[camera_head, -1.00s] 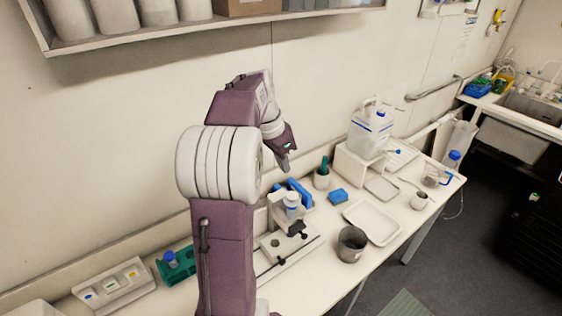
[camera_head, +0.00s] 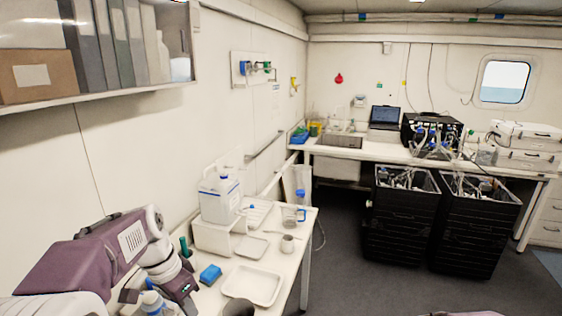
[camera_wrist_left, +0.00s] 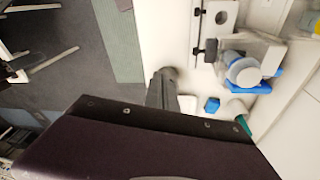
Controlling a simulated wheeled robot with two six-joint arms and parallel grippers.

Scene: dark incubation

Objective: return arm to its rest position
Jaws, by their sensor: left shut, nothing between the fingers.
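My left arm (camera_head: 95,262) comes in from the lower left in the head view, a purple link with a white joint, over the left end of the bench. Its wrist, with a small green light, hangs above the bench beside the blue block (camera_head: 210,274). In the left wrist view the grey fingers of my left gripper (camera_wrist_left: 163,75) are together, with nothing held. The blue block shows there too (camera_wrist_left: 212,104), beyond the fingers. My right gripper is out of view.
A shelf (camera_head: 100,92) hangs above my arm. Black crates (camera_head: 403,215) stand at the far table; grey floor between is open.

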